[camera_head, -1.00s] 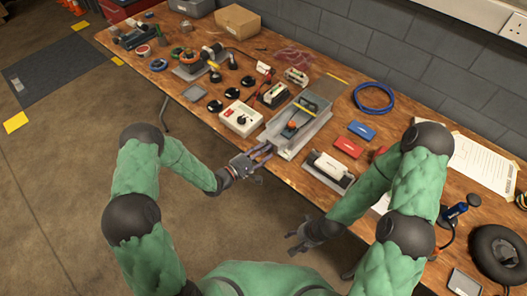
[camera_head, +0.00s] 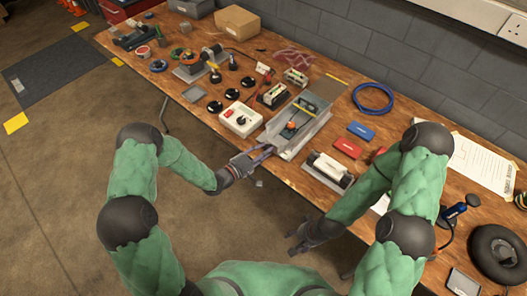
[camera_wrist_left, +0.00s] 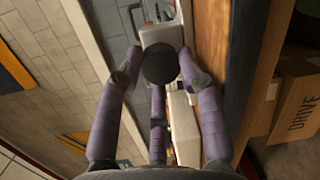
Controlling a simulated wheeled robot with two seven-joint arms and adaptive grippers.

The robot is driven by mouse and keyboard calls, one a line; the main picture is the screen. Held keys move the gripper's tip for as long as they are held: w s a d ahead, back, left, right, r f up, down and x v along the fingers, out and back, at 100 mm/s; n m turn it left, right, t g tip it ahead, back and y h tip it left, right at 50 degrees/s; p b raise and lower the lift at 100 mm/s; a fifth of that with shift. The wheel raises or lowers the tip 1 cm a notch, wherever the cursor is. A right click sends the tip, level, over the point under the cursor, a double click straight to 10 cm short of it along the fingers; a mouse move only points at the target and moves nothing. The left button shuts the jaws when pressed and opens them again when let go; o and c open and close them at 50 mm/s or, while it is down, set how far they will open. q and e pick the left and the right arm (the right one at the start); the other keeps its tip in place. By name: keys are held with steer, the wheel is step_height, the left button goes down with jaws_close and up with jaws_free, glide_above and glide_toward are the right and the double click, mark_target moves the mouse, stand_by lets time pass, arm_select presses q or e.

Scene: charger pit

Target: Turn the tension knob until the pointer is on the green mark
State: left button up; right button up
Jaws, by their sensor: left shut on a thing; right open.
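The grey tray-like fixture (camera_head: 283,151) lies at the front edge of the bench in the head view. An orange and dark part (camera_head: 290,127) and a yellow strip (camera_head: 306,107) show in it. My left gripper (camera_head: 268,150) is at the fixture's front end. In the left wrist view, its purple fingers (camera_wrist_left: 160,78) are shut around a round black knob (camera_wrist_left: 160,65) in front of a pale block. I cannot make out the pointer or the green mark. My right gripper (camera_head: 296,240) is open and empty, off the bench's front edge.
A white box with a dial (camera_head: 239,119) stands just left of the fixture. A red block (camera_head: 348,146), a blue block (camera_head: 361,130) and a white-topped device (camera_head: 330,169) lie to its right. A blue cable coil (camera_head: 374,98) lies behind them.

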arm_select(q)
steer(key=m, duration=0.3)
steer(key=shift+y, duration=0.4)
steer(key=m, duration=0.3)
steer(key=shift+y, duration=0.3)
steer(key=m+y+b, duration=0.1)
steer(key=m, duration=0.2)
steer(key=shift+r+m, duration=0.1)
steer(key=shift+m, duration=0.2)
steer(key=shift+s+d+m+t+b, duration=0.1)
steer(key=shift+m+t+b, duration=0.3)
steer(key=shift+m+b, duration=0.55)
steer(key=m+y+b, duration=0.1)
steer(key=m+b, duration=0.1)
steer(key=m, duration=0.2)
steer(key=shift+d+t, duration=0.1)
steer(key=shift+t, duration=0.3)
steer(key=m+t+y+b, duration=0.1)
steer(key=m+b, duration=0.3)
steer(key=m, duration=0.1)
steer(key=shift+s+d, duration=0.1)
steer(key=shift+m+t+b, duration=0.3)
steer(key=shift+m+b, duration=0.2)
steer(key=shift+m, duration=1.25)
